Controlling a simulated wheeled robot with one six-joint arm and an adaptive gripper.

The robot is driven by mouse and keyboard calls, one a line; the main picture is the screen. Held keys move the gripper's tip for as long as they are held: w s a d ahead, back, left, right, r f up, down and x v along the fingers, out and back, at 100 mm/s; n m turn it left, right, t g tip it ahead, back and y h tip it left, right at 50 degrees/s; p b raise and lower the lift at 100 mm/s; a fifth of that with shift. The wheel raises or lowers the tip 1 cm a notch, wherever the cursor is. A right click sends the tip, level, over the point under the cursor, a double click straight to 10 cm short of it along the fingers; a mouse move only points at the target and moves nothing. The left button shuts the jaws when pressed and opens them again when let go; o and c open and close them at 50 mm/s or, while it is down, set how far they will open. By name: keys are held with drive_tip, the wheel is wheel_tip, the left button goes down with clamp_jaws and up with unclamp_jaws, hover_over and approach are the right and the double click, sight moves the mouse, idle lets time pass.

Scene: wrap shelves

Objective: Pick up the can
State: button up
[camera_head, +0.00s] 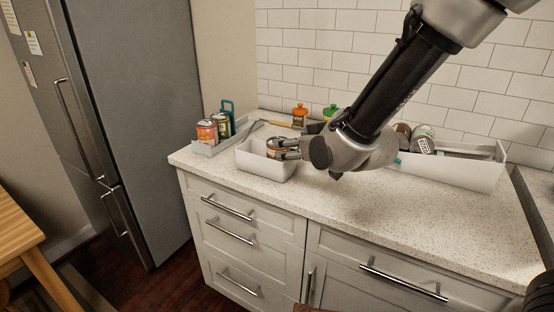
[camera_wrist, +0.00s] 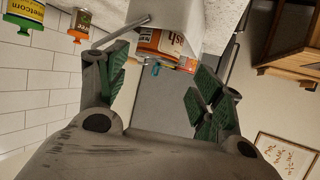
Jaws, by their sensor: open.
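A can (camera_head: 275,146) with an orange-red label stands in the white bin (camera_head: 262,169) near the left part of the counter, its lower part hidden by the bin wall. My gripper (camera_head: 289,149) is at the bin's right side with its fingers pointing left at the can. In the wrist view, my gripper (camera_wrist: 158,68) shows its two green-padded fingers spread apart with nothing clamped between them. An orange-labelled can (camera_wrist: 160,42) shows there just beyond the fingertips, at a white container wall (camera_wrist: 182,18). Whether a finger touches it cannot be told.
A left tray (camera_head: 203,149) holds several cans. Bottles with orange (camera_head: 300,116) and green caps stand by the tiled wall. A long white bin (camera_head: 455,172) with more cans stands right, behind my arm. The counter's front (camera_head: 330,200) is clear. A fridge (camera_head: 135,110) stands left.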

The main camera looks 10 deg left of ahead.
drive_tip(key=x, duration=0.7)
drive_tip(key=shift+w+a+r, duration=0.1)
drive_tip(key=shift+w+a, duration=0.1)
drive_tip(key=shift+w, duration=0.25)
drive_tip(key=c, duration=1.3)
drive_tip(key=shift+r, duration=0.15)
